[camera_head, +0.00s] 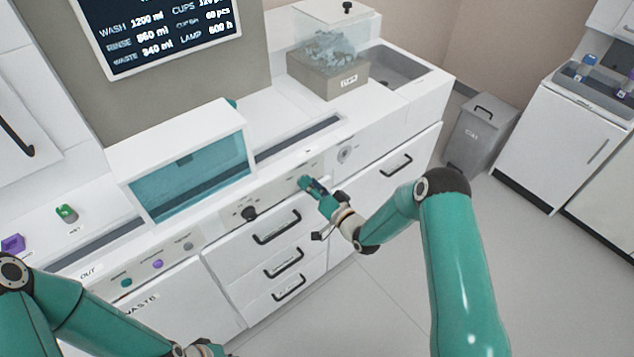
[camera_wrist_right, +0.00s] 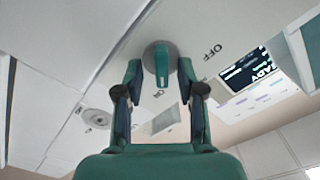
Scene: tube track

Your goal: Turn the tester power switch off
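The power switch (camera_wrist_right: 161,64) is a round grey dial with a teal bar handle, seen in the right wrist view. The bar lies lengthwise in that picture, with its lower end towards the ON mark (camera_wrist_right: 158,93). The OFF mark (camera_wrist_right: 213,52) is at its right. My right gripper (camera_wrist_right: 160,72) is open, with one fingertip on each side of the bar and a gap showing on both sides. In the head view my right gripper (camera_head: 308,185) is at the cabinet's front panel and hides most of the switch. My left gripper (camera_head: 205,348) shows only partly at the bottom edge.
A black knob (camera_head: 249,213) and a round keyhole-like fitting (camera_head: 345,154) flank the switch on the front panel. Drawers with black handles (camera_head: 277,228) lie below. A lit screen (camera_wrist_right: 252,70) shows in the wrist view. A grey bin (camera_head: 482,125) stands at the right; the floor is clear.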

